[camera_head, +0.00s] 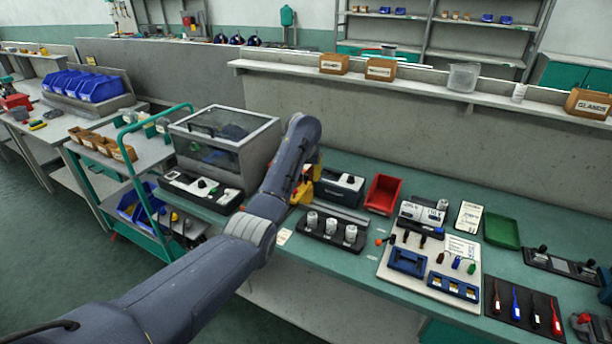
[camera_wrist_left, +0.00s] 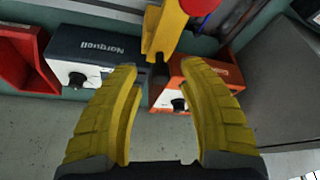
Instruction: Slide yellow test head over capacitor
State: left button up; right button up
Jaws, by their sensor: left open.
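My left gripper (camera_head: 302,192) is low over the bench beside the clear-lidded box, mostly hidden by my own arm. In the left wrist view its yellow fingers (camera_wrist_left: 159,72) are spread, with nothing held between them. A yellow part with a red round end, likely the test head (camera_wrist_left: 168,28), is beyond the fingertips. Its dark lower end lies between them in the picture, in front of an orange box (camera_wrist_left: 203,82). Several pale cylinders, perhaps capacitors (camera_head: 331,227), stand upright on a black holder right of the gripper. My right gripper is not in view.
A dark Norquell box (camera_wrist_left: 88,58), also in the head view (camera_head: 339,188), stands beside the orange box. A red bin (camera_head: 384,194) is right of it. The clear-lidded grey box (camera_head: 228,142) stands left. A tool board (camera_head: 400,275) fills the bench farther right.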

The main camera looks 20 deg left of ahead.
pick_arm(q)
jog(key=shift+w+f, duration=0.15)
jog(key=shift+f, duration=0.1)
grip_shut()
dwell(0.3)
dwell(0.4)
